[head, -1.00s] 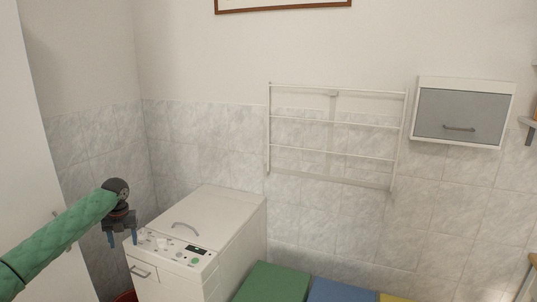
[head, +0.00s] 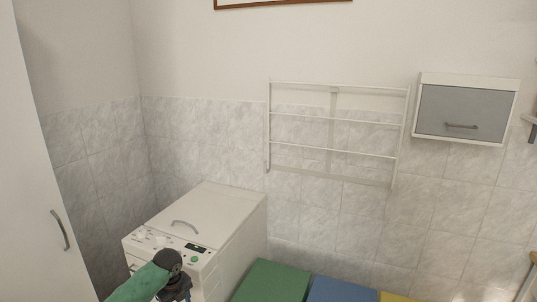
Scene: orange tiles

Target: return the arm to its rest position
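My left arm, in a green sleeve with a dark wrist joint, shows low in the head view, in front of the white top-loading washing machine (head: 222,215). My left gripper (head: 178,294) hangs below the wrist at the bottom edge of the picture. Its fingertips are cut off, so I cannot tell whether it is open or shut. My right arm and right gripper are out of view.
Green (head: 270,282), blue (head: 340,290) and yellow (head: 392,297) lids or boxes stand right of the machine. A white cabinet door with a handle (head: 60,230) is at the left. A wall rack (head: 335,117) and grey-fronted cabinet (head: 462,112) hang above.

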